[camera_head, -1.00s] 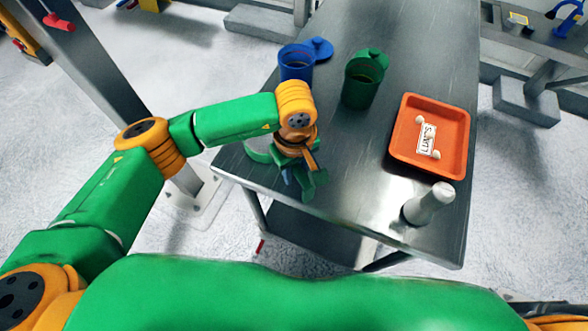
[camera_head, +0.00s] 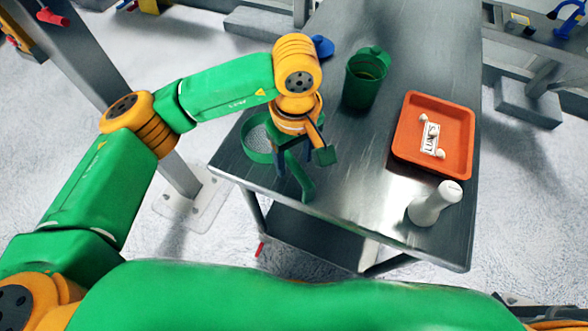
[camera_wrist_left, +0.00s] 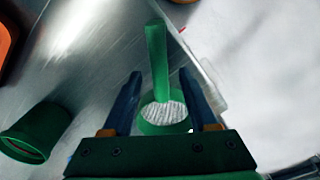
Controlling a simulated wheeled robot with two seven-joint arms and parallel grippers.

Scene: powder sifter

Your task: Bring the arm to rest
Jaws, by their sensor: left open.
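A green sifter with a pale mesh (camera_head: 257,138) lies near the left edge of the steel table, partly hidden by my left arm. In the left wrist view its mesh bowl (camera_wrist_left: 161,113) and straight green handle (camera_wrist_left: 157,65) show between the two fingers in the picture. My left gripper (camera_head: 298,165) points down over the sifter's handle. The fingers of my left gripper (camera_wrist_left: 160,90) are spread apart, with nothing clamped between them. My right gripper is out of view.
A green cup (camera_head: 363,85) stands behind my left gripper. Only a blue piece (camera_head: 323,46) of the blue cup shows past my arm. An orange tray (camera_head: 455,165) holds a labelled card and small white pieces.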

